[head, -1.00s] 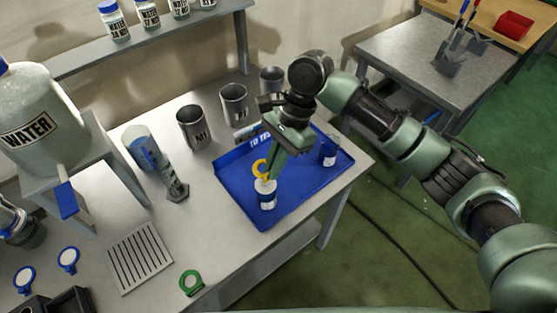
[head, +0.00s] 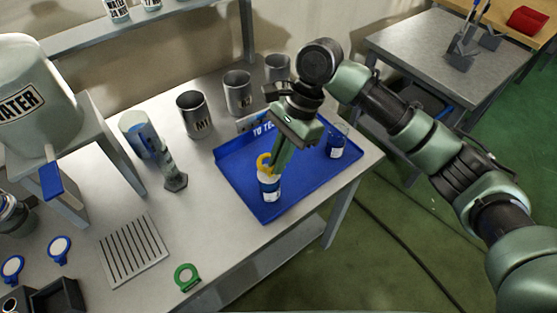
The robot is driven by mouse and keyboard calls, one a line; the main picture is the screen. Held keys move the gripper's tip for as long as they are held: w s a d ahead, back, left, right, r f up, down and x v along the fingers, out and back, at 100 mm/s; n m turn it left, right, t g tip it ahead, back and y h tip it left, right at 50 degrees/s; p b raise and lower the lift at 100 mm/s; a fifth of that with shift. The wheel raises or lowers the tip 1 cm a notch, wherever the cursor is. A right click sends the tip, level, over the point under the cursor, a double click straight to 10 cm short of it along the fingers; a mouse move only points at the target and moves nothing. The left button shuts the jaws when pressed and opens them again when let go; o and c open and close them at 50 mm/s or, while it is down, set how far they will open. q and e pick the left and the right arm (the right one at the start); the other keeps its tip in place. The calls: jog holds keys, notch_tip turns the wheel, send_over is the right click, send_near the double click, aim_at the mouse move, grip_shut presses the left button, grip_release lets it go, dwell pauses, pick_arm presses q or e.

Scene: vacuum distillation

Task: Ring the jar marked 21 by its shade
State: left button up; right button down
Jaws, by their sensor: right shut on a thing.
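My right gripper (head: 276,168) is shut on a yellow ring (head: 263,161) and points down over the blue tray (head: 243,192). The ring is tilted at the top of a small jar (head: 270,188) with a pale upper part and a white label over a dark blue band. I cannot tell whether the ring is around the jar's neck or only against it. A second jar (head: 336,147) with blue in it and a label stands at the tray's right side. The numbers on both jars are too small to read. My left gripper is not in view.
A green ring (head: 187,278) lies at the table's front edge, and blue rings (head: 60,250) lie at the left. Metal beakers (head: 194,115) stand behind the tray.

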jog(key=shift+f, duration=0.15)
jog(key=shift+f+p, duration=0.25)
jog(key=shift+p, duration=0.2)
jog(key=shift+f+p, duration=0.55)
jog(key=shift+f, duration=0.7)
jog(key=c, duration=1.5)
grip_release()
jog(key=shift+r, duration=0.1)
jog(key=b+v, duration=0.1)
jog(key=v, duration=0.6)
jog(key=shift+r, duration=0.35)
